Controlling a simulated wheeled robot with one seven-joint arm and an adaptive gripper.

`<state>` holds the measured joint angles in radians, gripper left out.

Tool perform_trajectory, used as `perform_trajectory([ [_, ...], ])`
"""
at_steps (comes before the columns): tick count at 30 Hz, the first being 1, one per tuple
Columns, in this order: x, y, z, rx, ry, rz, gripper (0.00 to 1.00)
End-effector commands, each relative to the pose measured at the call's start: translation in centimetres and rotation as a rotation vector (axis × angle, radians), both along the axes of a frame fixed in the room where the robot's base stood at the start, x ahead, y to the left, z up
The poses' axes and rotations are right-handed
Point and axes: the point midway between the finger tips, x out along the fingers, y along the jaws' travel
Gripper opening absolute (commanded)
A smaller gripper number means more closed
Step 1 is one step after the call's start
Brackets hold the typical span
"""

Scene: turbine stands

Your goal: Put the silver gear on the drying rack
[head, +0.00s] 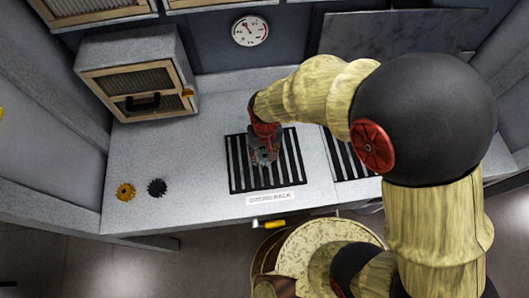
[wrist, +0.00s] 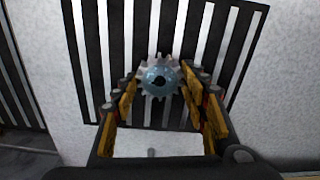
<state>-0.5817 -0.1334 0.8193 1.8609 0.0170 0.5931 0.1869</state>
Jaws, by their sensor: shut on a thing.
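The silver gear (wrist: 160,78) is between the two fingers of my gripper (wrist: 161,92) in the wrist view, with its toothed face and dark centre hole showing. My gripper (head: 265,152) is shut on it over the black slatted rack (head: 237,170) in the head view. The rack also fills the upper part of the wrist view (wrist: 85,30). I cannot tell whether the gear touches the slats. A white label (head: 270,198) at the rack's front edge is too blurred to read surely. A second slatted rack (head: 345,158) stands to the right, partly hidden by my arm.
A gold gear (head: 125,192) and a black gear (head: 157,187) lie on the bench (head: 190,150) at left. A cabinet with a handled door (head: 145,90) stands at back left. A dial gauge (head: 250,31) is on the wall. A yellow-handled thing (head: 270,224) is at the front edge.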

Motion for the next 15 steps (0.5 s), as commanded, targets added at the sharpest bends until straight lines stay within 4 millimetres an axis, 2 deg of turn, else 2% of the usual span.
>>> perform_trajectory([
  [4,0.04,0.02,-0.28,0.0,-0.001,0.0,0.0],
  [5,0.03,0.03,-0.29,0.0,-0.001,0.0,0.44],
  [15,0.01,0.01,-0.26,0.0,0.0,0.0,0.64],
])
